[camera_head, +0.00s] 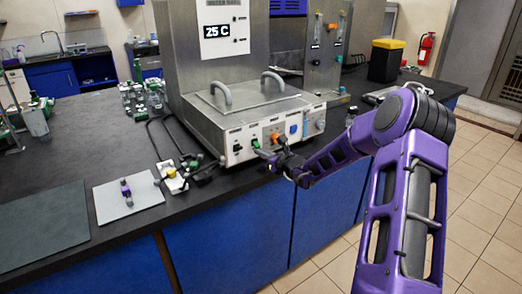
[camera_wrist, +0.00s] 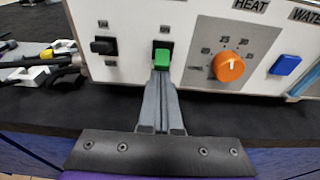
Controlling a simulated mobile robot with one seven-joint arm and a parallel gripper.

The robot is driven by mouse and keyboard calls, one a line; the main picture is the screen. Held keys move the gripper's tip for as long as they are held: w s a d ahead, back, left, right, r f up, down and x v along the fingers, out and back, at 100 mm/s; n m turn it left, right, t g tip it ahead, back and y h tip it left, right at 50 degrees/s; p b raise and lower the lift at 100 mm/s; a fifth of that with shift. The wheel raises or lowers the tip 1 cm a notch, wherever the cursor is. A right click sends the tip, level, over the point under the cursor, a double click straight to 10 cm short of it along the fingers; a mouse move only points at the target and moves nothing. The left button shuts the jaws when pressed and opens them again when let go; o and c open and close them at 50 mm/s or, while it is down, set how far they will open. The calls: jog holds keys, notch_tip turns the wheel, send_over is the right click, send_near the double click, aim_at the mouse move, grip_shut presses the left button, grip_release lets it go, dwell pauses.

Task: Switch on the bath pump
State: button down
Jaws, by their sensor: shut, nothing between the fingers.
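The water bath (camera_head: 210,128) is a grey metal box on the dark bench, with a white front panel. Its display reads 25 C. In the wrist view the panel shows a black rocker switch (camera_wrist: 103,46), a green rocker switch (camera_wrist: 162,57), an orange knob (camera_wrist: 229,67) and a blue button (camera_wrist: 285,64). The small labels by the switches are not legible, so I cannot tell which is the pump's. My gripper (camera_wrist: 161,73) is shut and empty, its fingertips at the lower edge of the green switch. Contact is not certain. My gripper (camera_head: 262,154) also shows at the panel in the head view.
Left of the bath, a small white device (camera_head: 172,180) with cables lies near the bench edge. A light grey plate (camera_head: 110,204) with a small purple item lies further left. The bench edge runs just below the panel. Blue cabinets (camera_head: 235,232) stand underneath.

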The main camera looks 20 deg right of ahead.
jog(key=shift+r+p, duration=0.35)
jog(key=shift+p, duration=0.1)
jog(key=g+p, duration=0.2)
jog(key=p, duration=0.1)
jog(key=shift+s+r+g+h, duration=0.2)
jog(key=shift+r+g+h, duration=0.1)
jog(key=shift+r+h, duration=0.1)
jog(key=shift+r, duration=0.15)
